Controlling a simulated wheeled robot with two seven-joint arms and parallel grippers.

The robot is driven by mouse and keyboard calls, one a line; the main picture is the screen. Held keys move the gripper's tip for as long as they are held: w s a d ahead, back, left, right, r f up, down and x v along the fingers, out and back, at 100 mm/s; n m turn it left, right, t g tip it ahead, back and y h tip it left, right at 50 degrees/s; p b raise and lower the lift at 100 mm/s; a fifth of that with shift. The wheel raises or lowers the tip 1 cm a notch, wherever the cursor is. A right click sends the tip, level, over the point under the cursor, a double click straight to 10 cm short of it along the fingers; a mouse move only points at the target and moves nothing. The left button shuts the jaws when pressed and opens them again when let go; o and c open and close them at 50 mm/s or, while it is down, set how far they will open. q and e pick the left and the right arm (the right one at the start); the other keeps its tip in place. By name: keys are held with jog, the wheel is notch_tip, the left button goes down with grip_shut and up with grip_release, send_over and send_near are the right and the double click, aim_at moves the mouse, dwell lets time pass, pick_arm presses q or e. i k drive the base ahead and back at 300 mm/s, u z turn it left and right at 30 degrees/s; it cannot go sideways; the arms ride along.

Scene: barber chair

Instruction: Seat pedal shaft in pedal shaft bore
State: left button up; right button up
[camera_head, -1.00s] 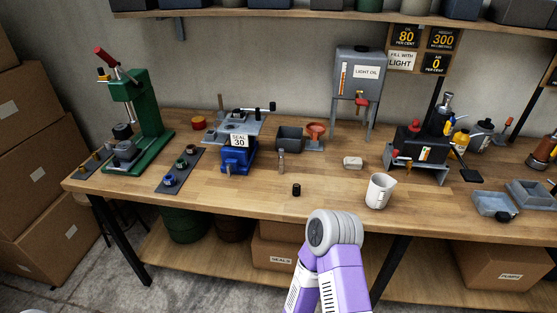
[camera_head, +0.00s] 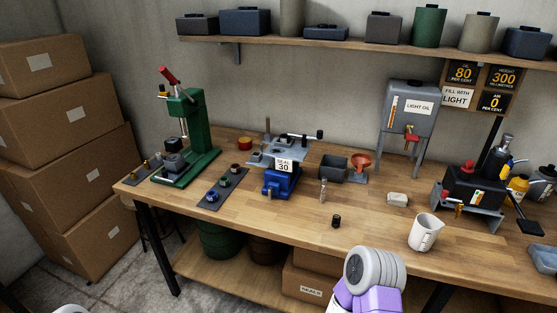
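A black pump unit (camera_head: 473,187) on a grey stand (camera_head: 470,213) stands at the right of the bench. A black pedal (camera_head: 529,227) lies at its right side on a thin dark lever. I cannot make out which part is the pedal shaft, nor see its bore, at this size. A small upright metal pin-like part (camera_head: 323,190) and a short black cylinder (camera_head: 336,221) stand apart on the bench. One of my arms, purple with a grey ribbed joint, rises at the bottom, right of centre. Neither gripper shows.
Boxes (camera_head: 75,120) are stacked at left. The front middle bench is mostly clear.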

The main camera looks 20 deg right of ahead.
aim_at(282, 155)
jog(key=u, duration=2.3)
jog(key=k, duration=1.3)
jog(key=z, duration=1.85)
jog(key=i, duration=0.5)
jog(key=u, duration=0.05)
